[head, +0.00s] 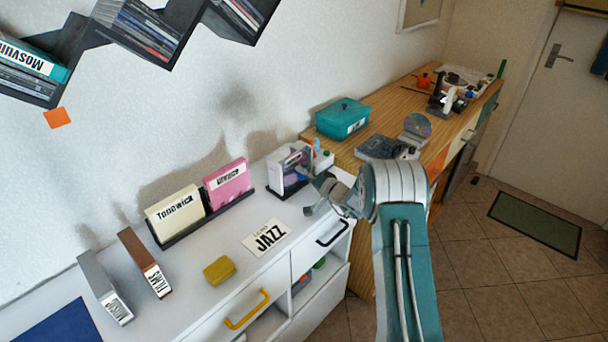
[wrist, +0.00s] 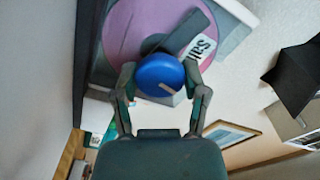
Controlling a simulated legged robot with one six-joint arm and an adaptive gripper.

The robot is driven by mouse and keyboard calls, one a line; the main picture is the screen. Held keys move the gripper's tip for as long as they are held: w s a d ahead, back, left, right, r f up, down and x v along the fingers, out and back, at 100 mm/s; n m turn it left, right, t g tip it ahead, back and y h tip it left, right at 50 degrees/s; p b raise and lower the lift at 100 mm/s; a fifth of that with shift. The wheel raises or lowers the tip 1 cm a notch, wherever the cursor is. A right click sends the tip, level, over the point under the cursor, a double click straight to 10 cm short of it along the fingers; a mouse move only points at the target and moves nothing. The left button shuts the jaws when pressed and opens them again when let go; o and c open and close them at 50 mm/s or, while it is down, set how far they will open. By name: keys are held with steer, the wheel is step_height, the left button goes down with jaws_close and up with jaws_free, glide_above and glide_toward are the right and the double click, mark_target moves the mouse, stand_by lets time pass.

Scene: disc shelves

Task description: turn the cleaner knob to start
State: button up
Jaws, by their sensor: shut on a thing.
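The cleaner (head: 287,172) is a small white boxy unit with purple inside, standing on the white cabinet at its far right end. In the wrist view a round blue knob (wrist: 160,75) with a pale mark near its lower edge sits in front of a pink-purple disc (wrist: 122,38). My gripper (wrist: 160,82) has a finger on each side of the knob and is shut on it. In the head view my gripper (head: 317,196) is just right of the cleaner, and the knob cannot be made out there.
Pink (head: 228,184) and cream (head: 175,213) cases stand in a dark rack left of the cleaner. A JAZZ card (head: 266,237) and yellow block (head: 219,270) lie in front. A teal box (head: 342,118) stands on the wooden counter behind.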

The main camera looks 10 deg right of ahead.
steer(key=shift+s+f, duration=0.15)
steer(key=shift+f, duration=0.3)
steer(key=o, duration=1.1)
steer(key=shift+a, duration=0.1)
steer(key=shift+o, duration=0.2)
steer(key=shift+r, duration=0.2)
steer(key=v, duration=1.1)
steer(key=shift+s+d, duration=0.25)
steer(key=shift+d, duration=0.1)
